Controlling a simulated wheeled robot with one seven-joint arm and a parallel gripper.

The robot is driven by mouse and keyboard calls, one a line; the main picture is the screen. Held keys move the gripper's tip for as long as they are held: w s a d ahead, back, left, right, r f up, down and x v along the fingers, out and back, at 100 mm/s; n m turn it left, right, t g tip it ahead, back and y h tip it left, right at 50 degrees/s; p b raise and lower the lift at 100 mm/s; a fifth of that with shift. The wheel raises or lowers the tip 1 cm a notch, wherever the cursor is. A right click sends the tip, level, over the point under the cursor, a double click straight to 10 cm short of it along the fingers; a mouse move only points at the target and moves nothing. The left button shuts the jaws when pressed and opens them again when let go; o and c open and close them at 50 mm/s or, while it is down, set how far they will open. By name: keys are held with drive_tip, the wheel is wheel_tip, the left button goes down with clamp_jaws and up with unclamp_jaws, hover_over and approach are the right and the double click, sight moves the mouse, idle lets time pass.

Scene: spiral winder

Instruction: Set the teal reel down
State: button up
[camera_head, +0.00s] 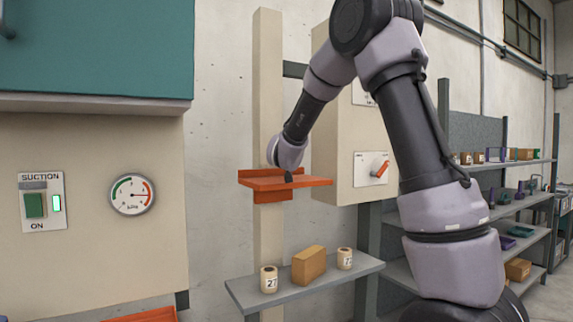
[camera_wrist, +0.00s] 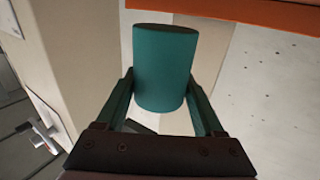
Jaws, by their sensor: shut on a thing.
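The teal reel (camera_wrist: 165,60) is a plain cylinder in the wrist view. My gripper (camera_wrist: 161,82) is shut on it, with one finger on each side. The reel stands clear of the finger tips at its far end. In the head view the end of my arm is at the orange shelf (camera_head: 310,182) on the pale post, and the reel and fingers cannot be made out there. An orange edge (camera_wrist: 255,14) crosses the top right of the wrist view, near the reel; I cannot tell whether they touch.
A grey shelf (camera_head: 240,292) below holds two cream reels (camera_head: 268,280) and a cardboard box (camera_head: 309,265). A beige cabinet (camera_head: 340,120) with an orange switch stands just right of the post. A suction panel (camera_head: 42,202) reads ON at left, beside a gauge (camera_head: 132,194).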

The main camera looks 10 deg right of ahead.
drive_tip(key=shift+f, duration=1.85)
drive_tip(key=shift+f, duration=0.15)
drive_tip(key=o, duration=1.4)
drive_tip(key=shift+o, duration=0.2)
